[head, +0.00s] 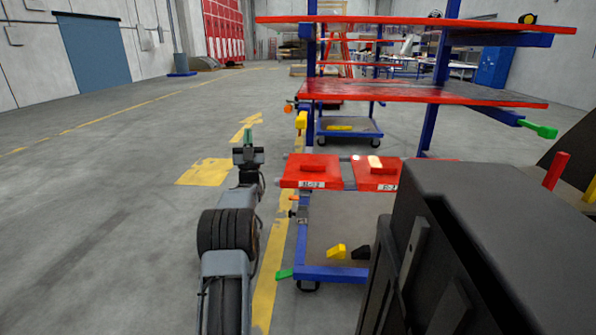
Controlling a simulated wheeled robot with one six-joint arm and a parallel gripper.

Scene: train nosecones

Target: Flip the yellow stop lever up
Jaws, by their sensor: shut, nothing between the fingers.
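My gripper (248,140) is in the middle left of the head view, at the end of my outstretched arm. Its narrow fingers look shut and empty, and they are apart from the cart. A yellow lever-like part (301,121) sits at the left side of the cart's blue post, to the right of my gripper. A second yellow lever-like part (336,252) is low on the cart, near the lower blue bar. I cannot tell which one is the stop lever, or whether either is up or down.
The blue cart has red shelves (420,93) and two red labelled plates (313,172) beside my arm. A green handle (539,130) sticks out at the right, another (284,274) at the lower left. The grey floor to the left is clear.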

